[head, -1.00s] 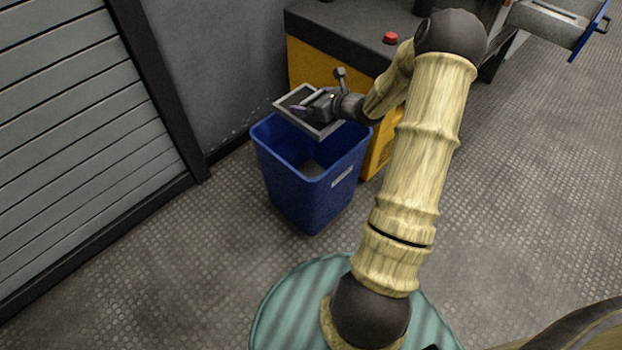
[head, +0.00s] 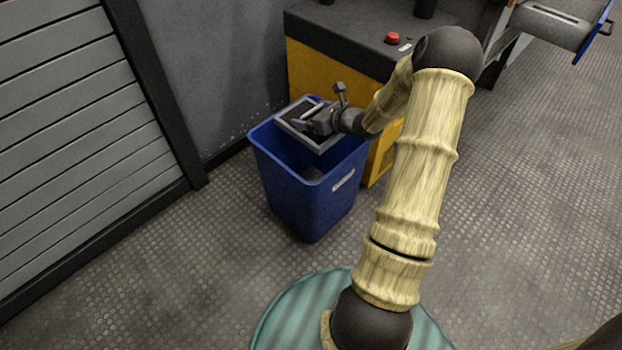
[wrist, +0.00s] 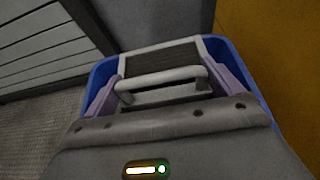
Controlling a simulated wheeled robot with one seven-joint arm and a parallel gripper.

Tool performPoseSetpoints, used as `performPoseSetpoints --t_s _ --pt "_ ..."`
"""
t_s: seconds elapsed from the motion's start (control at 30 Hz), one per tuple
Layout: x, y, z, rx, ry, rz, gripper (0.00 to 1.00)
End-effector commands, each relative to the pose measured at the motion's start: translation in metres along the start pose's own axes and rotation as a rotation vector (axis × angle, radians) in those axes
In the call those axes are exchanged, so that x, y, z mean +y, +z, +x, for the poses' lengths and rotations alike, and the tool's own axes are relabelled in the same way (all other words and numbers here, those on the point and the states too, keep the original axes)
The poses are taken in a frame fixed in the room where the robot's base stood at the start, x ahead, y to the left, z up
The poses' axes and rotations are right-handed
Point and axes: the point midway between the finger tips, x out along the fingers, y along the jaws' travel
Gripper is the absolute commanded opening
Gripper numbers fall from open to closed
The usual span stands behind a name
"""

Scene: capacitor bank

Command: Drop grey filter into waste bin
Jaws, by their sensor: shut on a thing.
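The grey filter is a square panel with a light frame (head: 328,143), a dark mesh middle and a bar handle. In the wrist view its handle (wrist: 162,76) lies between the two purple-grey fingers. My gripper (head: 305,122) is shut on the filter and holds it at the mouth of the blue waste bin (head: 307,208), toward the bin's back side. The filter looks level with or just inside the rim. The bin also shows around the filter in the wrist view (wrist: 243,86). The bin's bottom is mostly hidden.
A yellow and dark grey cabinet (head: 335,70) with a red button (head: 392,38) stands right behind the bin. A grey wall (head: 215,70) and a slatted shutter (head: 80,120) are on the left. The floor (head: 190,270) in front of the bin is clear.

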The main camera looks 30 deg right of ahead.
Motion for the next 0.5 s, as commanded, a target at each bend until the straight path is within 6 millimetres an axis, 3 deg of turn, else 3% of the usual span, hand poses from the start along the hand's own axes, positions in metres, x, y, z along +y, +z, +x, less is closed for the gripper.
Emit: performPoseSetpoints --t_s 0.13,0.47,0.5 --pt "-0.0002 -0.0121 0.0054 -0.002 0.0 0.0 0.63" --pt "-0.0003 -0.0128 0.0057 -0.002 -0.001 0.0 0.63" --pt "-0.0003 -0.0128 0.0057 -0.002 -0.001 0.0 0.95"
